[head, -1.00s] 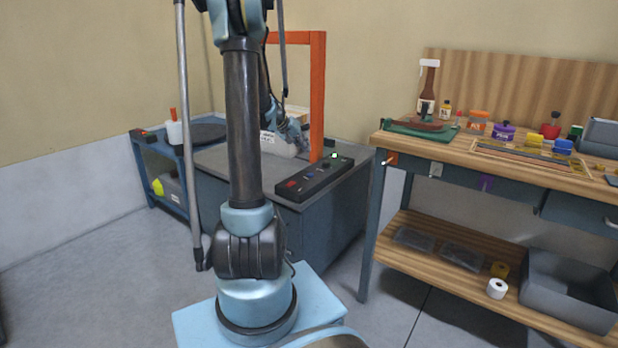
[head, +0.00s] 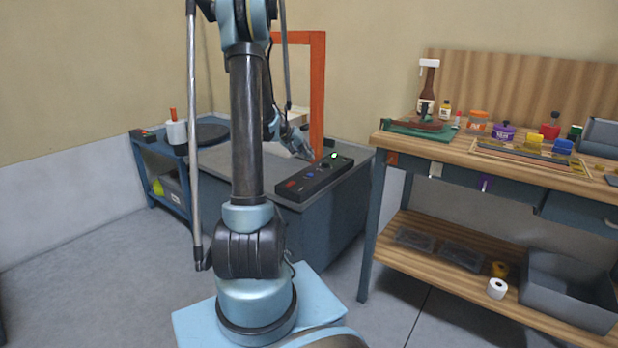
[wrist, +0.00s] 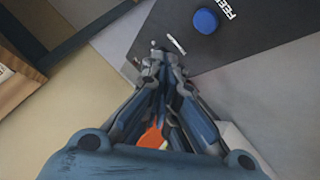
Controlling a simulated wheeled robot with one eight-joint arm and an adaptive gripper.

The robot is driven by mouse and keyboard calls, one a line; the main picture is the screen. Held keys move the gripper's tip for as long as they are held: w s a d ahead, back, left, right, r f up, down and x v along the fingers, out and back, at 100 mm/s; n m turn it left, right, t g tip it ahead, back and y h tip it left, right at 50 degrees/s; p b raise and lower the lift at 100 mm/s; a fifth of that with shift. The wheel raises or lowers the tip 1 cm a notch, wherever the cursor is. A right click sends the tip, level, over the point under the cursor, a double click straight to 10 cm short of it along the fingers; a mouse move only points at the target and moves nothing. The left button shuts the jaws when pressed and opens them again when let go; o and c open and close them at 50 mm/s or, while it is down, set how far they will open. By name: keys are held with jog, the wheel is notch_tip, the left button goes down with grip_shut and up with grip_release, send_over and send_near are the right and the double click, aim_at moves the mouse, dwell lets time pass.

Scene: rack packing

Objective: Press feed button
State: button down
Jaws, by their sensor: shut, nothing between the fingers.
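The feed button is a round blue button (wrist: 206,21) beside the partly cut-off lettering "FEE" on a dark control panel (wrist: 245,45) in the wrist view. In the head view it is a small blue spot (head: 310,175) on the black panel (head: 325,178). My gripper (head: 307,154) is shut and empty, pointing down near the panel's far edge. In the wrist view, the fingertips of my gripper (wrist: 157,52) are just off the panel's edge, below and left of the button. I cannot tell their height over it.
An orange arch (head: 317,95) stands behind the panel on the grey machine (head: 335,222). A red button (head: 291,184) and a lit green light (head: 334,155) share the panel. A wooden workbench (head: 440,145) with bottles and jars stands to the right.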

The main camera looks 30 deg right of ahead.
aim_at(308, 173)
jog(key=shift+f, duration=2.65)
jog(key=shift+f, duration=0.15)
jog(key=shift+f, duration=0.2)
jog(key=shift+f, duration=0.45)
jog(key=shift+r, duration=0.2)
dwell(0.3)
jog(key=shift+r, duration=3.15)
